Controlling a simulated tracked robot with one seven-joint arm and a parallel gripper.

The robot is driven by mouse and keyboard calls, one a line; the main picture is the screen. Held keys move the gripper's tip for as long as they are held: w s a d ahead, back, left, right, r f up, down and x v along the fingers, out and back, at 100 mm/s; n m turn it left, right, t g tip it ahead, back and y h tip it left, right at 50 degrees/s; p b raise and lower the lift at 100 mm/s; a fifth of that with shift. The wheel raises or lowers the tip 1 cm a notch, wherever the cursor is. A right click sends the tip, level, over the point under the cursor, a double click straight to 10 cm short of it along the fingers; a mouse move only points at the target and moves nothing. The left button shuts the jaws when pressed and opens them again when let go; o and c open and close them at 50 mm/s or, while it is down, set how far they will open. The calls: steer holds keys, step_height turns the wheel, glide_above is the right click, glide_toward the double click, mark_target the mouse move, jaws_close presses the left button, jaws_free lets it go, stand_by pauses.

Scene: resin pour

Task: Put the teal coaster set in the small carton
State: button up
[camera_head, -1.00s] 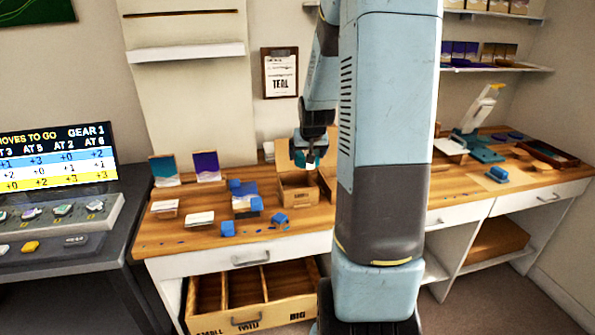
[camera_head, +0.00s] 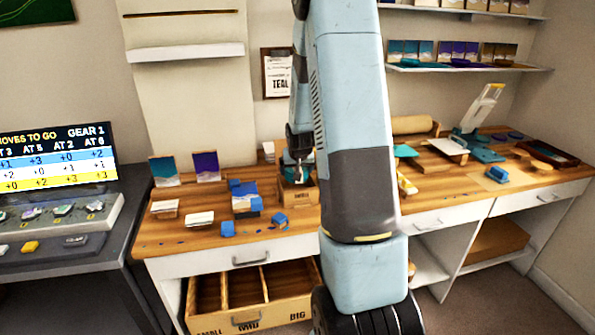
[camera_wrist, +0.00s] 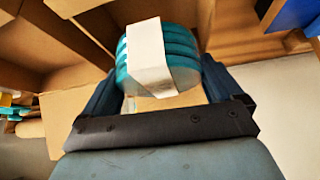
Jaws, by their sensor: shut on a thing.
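The teal coaster set (camera_wrist: 187,48) is a stack of round teal discs with a white paper band around it. In the wrist view it sits between the two fingers of my gripper (camera_wrist: 158,82), which is shut on it. Cardboard walls and flaps (camera_wrist: 62,45) show beyond and beside the set. In the head view my gripper (camera_head: 298,168) is at the opening of an open cardboard carton (camera_head: 304,194) on the workbench. Its label is too small to read. I cannot tell whether the set touches the carton's floor.
Blue blocks (camera_head: 228,229), white card stacks (camera_head: 198,220) and sample boards (camera_head: 206,166) stand left of the carton on the wooden bench (camera_head: 180,236). An open drawer (camera_head: 262,318) marked small, mid and big juts out below. A yellow-ended tool (camera_head: 407,185) lies right of my arm.

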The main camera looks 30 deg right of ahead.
steer(key=shift+f, duration=0.4)
steer(key=shift+f, duration=0.6)
steer(key=o, duration=0.9)
steer(key=shift+r, duration=0.1)
steer(key=shift+r, duration=0.3)
steer(key=s+a+r+n, duration=0.1)
steer(key=s+a+r, duration=0.3)
steer(key=s+r, duration=0.3)
steer(key=s+a+r+y, duration=0.1)
steer(key=s+a+r, duration=0.35)
steer(key=r, duration=0.35)
steer(key=s+a+r+n, duration=0.1)
steer(key=s+a+r, duration=0.45)
steer(key=r, duration=0.25)
steer(key=s+a+r+n, duration=0.1)
steer(key=s+a+r, duration=0.1)
steer(key=s, duration=0.6)
steer(key=s+a+r+n+y, duration=0.1)
steer(key=s+a, duration=0.3)
steer(key=s, duration=0.5)
steer(key=shift+a+r+g, duration=0.3)
steer(key=shift+a+r, duration=0.1)
steer(key=shift+r, duration=0.35)
